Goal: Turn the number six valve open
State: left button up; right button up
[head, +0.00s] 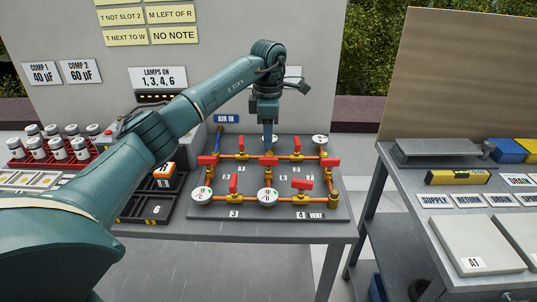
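A grey board (335,212) on the table carries orange pipes, white round gauges (267,195) and several red-handled valves, such as one at the back right (298,146) and one at the front left (234,184). The number tags are small; 3 and 4 VENT read at the front edge, but I cannot make out which valve is number six. My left gripper (268,143) points straight down over the back middle of the board, close above the red handle (268,161) in the centre. Whether it touches that handle, or how far its fingers are apart, is unclear. My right gripper is out of view.
A sign (158,78) reads "LAMPS ON 1, 3, 4, 6". White-capped jars (58,148) in a red rack and black trays (150,208) stand left of the board. A second table (400,185) with plates and a yellow level (458,177) is at right, across a gap.

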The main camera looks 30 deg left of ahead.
aim_at(269, 158)
pick_arm(q)
notch_tip(269, 158, down, 7)
jog(key=shift+r, duration=0.2)
grip_shut()
dwell(0.4)
